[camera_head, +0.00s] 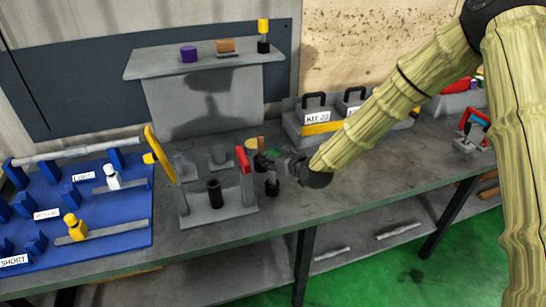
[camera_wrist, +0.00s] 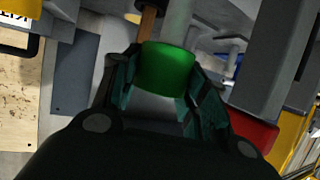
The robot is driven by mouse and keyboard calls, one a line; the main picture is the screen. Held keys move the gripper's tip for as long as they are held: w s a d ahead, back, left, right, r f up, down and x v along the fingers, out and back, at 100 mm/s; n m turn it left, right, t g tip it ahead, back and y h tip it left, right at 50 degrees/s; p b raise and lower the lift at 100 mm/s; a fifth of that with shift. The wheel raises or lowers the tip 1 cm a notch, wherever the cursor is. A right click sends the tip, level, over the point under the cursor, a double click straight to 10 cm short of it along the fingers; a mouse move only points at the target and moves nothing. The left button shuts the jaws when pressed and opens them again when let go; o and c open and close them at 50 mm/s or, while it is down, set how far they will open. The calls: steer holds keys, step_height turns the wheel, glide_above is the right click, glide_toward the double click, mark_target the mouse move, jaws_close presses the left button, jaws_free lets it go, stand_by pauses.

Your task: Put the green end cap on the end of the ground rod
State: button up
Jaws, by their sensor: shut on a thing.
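The green end cap (camera_wrist: 168,66) sits between the fingers of my gripper (camera_wrist: 165,90) in the wrist view. The gripper is shut on it. A pale grey rod-like cylinder (camera_wrist: 179,25) stands directly beyond the cap; I cannot tell whether the two touch.
The grey fixture (camera_head: 218,215) has a yellow lever (camera_head: 158,153) and a red handle (camera_head: 243,159). A blue rack (camera_head: 110,233) stands left of it. A shelf (camera_head: 207,64) is behind. Kit boxes (camera_head: 317,133) stand at the back right. The bench front right (camera_head: 390,180) is clear.

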steer(key=shift+f+b, duration=0.85)
steer(key=shift+f, duration=0.55)
steer(key=o, duration=0.9)
steer(key=shift+o, duration=0.2)
steer(key=v, duration=1.2)
